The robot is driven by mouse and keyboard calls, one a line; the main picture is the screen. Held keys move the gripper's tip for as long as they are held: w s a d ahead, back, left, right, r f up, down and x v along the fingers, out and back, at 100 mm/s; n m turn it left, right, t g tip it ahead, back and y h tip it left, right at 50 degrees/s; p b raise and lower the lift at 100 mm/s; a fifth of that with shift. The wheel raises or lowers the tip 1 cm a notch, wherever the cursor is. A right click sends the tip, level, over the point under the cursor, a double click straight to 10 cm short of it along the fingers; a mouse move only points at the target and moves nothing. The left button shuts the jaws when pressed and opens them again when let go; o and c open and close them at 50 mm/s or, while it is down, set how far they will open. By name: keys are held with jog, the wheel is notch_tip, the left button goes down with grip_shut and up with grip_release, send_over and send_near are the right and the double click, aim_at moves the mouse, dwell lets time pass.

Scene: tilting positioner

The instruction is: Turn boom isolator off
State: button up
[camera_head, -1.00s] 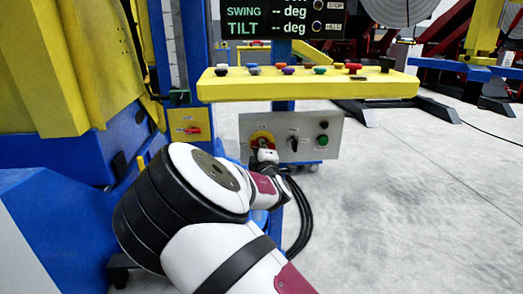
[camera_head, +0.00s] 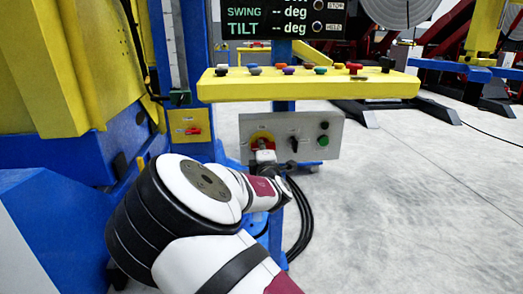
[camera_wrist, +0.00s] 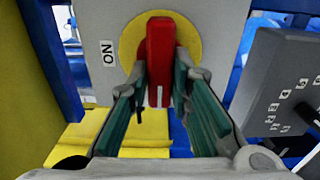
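A red isolator handle (camera_wrist: 160,50) on a yellow disc (camera_wrist: 191,40) fills the middle of the wrist view. It stands upright in that picture, with an ON label (camera_wrist: 107,53) to its left. In the head view the yellow disc (camera_head: 259,136) is at the left of a grey panel, its handle partly hidden by my gripper (camera_head: 264,155). In the wrist view my gripper (camera_wrist: 160,78) has one finger on each side of the handle. The fingers look open, close beside it; contact is unclear. Which isolator serves the boom is not readable.
The grey panel (camera_head: 310,150) also carries a black selector (camera_head: 293,144) and a green button (camera_head: 323,141). A yellow box with another red handle (camera_head: 193,131) is to the left. A yellow button shelf (camera_head: 310,88) overhangs the panel. Black cables (camera_head: 303,225) hang below.

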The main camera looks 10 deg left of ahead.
jog(key=o, duration=0.3)
jog(key=shift+s, duration=0.1)
jog(key=v, duration=1.1)
jog(key=shift+s+d, duration=0.1)
jog(key=shift+s, duration=0.3)
